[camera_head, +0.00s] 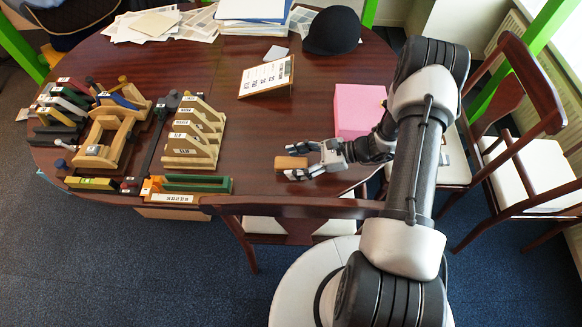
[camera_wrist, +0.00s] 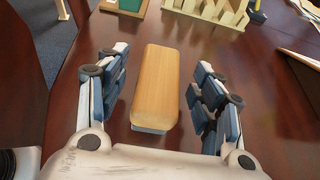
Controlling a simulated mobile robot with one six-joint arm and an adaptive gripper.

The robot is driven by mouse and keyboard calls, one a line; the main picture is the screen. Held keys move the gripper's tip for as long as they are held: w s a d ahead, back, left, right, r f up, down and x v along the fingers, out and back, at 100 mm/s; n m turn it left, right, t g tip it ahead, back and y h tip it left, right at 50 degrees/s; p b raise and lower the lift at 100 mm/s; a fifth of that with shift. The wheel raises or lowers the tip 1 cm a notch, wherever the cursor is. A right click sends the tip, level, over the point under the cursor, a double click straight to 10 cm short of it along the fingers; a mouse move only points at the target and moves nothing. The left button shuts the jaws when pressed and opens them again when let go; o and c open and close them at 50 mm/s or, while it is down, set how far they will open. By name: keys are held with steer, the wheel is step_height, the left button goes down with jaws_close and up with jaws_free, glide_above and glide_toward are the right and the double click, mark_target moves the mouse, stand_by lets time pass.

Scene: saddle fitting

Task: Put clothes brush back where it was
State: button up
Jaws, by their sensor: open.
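The clothes brush (camera_head: 291,163) is a small wooden block lying on the brown table near its front edge. In the wrist view, the brush (camera_wrist: 157,85) has a tan wooden back with a thin grey layer under its near end. My gripper (camera_head: 314,160) is at the right of the brush, low over the table. In the wrist view, my gripper's fingers (camera_wrist: 160,90) are spread on either side of the brush, with a gap of bare table on both sides. The fingers do not touch it.
Wooden racks (camera_head: 193,140) and several labelled tools stand on the left of the table. A pink box (camera_head: 358,108) is right of the brush, close to my arm. A sign (camera_head: 266,77), a black cap (camera_head: 332,31) and papers are at the back. The table's middle is clear.

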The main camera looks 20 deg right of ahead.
steer(key=shift+x, duration=0.8)
steer(key=shift+c, duration=0.2)
steer(key=c, duration=1.3)
steer(key=shift+o, duration=0.2)
steer(key=shift+r, duration=0.15)
